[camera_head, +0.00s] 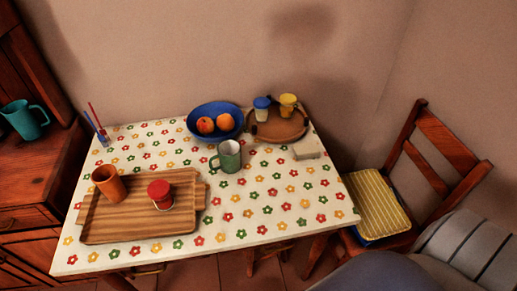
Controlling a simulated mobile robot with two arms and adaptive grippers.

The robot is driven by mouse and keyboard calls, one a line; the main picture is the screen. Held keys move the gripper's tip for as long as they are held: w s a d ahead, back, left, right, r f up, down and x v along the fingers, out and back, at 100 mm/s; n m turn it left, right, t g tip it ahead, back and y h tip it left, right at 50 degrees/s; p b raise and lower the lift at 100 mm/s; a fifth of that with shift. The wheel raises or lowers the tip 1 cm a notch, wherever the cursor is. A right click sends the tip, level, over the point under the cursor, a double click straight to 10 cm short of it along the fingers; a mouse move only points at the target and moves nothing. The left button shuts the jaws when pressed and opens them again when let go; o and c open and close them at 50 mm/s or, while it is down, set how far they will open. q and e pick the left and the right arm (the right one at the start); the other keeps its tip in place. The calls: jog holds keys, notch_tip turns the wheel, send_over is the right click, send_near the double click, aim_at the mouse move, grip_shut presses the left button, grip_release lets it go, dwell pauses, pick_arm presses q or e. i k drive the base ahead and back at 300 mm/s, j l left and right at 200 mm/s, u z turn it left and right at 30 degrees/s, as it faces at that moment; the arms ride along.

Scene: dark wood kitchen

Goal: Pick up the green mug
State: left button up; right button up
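The green mug (228,157) stands upright on the flowered tablecloth, near the middle of the table (262,222). Its handle points to the left in the head view. It stands just in front of the blue bowl and behind the right end of the wooden tray, apart from both. Neither of my grippers shows in this view, and nothing is seen touching the mug.
A wooden tray (120,232) holds an orange-brown cup (108,184) and a red-lidded jar (160,194). A blue bowl (197,112) holds fruit. A round brown tray (279,131) bears two small cups. A wooden chair (447,148) stands right. The table's front right is clear.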

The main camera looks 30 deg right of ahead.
aim_at(228, 151)
jog(key=j+z, duration=0.1)
jog(key=z, duration=0.55)
